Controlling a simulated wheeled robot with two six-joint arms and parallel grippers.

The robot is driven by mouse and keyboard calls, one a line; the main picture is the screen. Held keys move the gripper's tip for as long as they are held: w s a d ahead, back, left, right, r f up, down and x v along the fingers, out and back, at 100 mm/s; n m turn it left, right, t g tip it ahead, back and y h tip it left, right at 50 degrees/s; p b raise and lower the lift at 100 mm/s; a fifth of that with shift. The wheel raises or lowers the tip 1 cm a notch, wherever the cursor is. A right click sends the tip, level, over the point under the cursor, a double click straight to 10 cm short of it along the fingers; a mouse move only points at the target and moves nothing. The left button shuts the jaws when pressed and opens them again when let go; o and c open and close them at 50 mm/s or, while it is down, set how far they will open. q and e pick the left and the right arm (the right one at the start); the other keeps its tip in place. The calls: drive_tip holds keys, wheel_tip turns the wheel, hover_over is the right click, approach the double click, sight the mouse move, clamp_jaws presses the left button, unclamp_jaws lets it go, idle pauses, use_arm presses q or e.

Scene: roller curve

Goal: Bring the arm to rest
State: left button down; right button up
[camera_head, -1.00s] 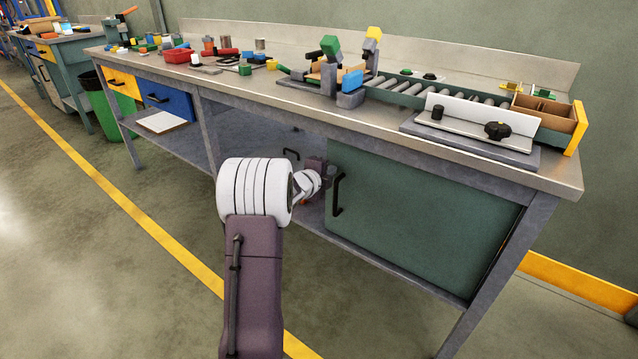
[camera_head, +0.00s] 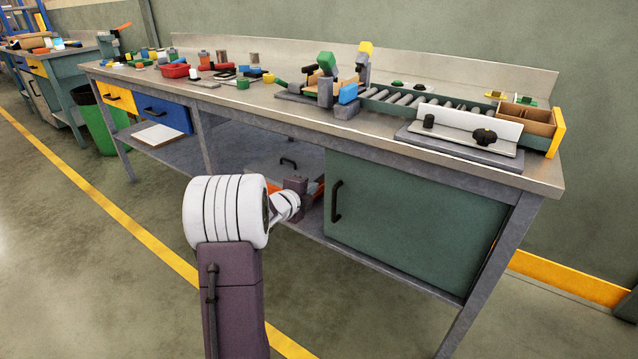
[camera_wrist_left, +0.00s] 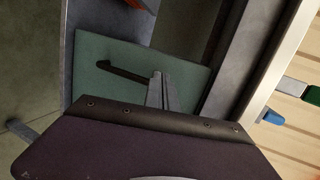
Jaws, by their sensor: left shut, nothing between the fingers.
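My left arm comes in low in the head view; its wrist (camera_head: 297,186) is in front of the bench's lower shelf, left of the green cabinet door (camera_head: 420,225). The fingers are too small to read there. In the left wrist view my left gripper (camera_wrist_left: 160,78) is shut and empty, its two fingers together. Behind the fingers is the green door (camera_wrist_left: 190,75) with its black handle (camera_wrist_left: 125,72). The handle also shows in the head view (camera_head: 336,201), a little right of the wrist and apart from it. My right gripper is not in view.
The workbench (camera_head: 380,125) carries a roller track (camera_head: 400,97), a divided wooden box (camera_head: 525,120), a red tray (camera_head: 174,71) and small parts. A green bin (camera_head: 100,125) stands at its left. The floor in front is clear, with a yellow line (camera_head: 95,195).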

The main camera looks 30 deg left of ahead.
use_arm(q)
drive_tip(key=v, duration=0.4)
drive_tip(key=shift+s+a+p, duration=0.3)
drive_tip(key=shift+s+p, duration=0.05)
drive_tip(key=shift+p, duration=0.05)
drive_tip(key=w+d+r+m+h, duration=0.1)
drive_tip(key=w+d+h, duration=0.1)
drive_tip(key=d, duration=0.7)
drive_tip(key=w+d+r+m+h, duration=0.1)
drive_tip(key=d+h, duration=0.1)
drive_tip(key=d, duration=0.7)
drive_tip(key=s+d+f+n+g+y, duration=0.1)
drive_tip(key=s+d+f+n+g, duration=0.1)
drive_tip(key=s+f+n+g, duration=0.5)
drive_tip(key=s+d+f+n+g, duration=0.2)
drive_tip(key=s+f+n, duration=0.35)
drive_tip(key=s, duration=0.45)
drive_tip(key=s+d+f+n+g+y, duration=0.1)
drive_tip(key=s+d+f+n+g, duration=0.1)
drive_tip(key=s+f+n+g, duration=0.5)
wheel_tip(320, 180, up, 36)
drive_tip(key=s+t+p, duration=0.1)
drive_tip(key=t+p, duration=0.2)
drive_tip(key=p, duration=3.1)
drive_tip(key=shift+s+a+r+m, duration=0.2)
drive_tip(key=shift+s+a+m, duration=0.05)
drive_tip(key=shift+s+m, duration=0.1)
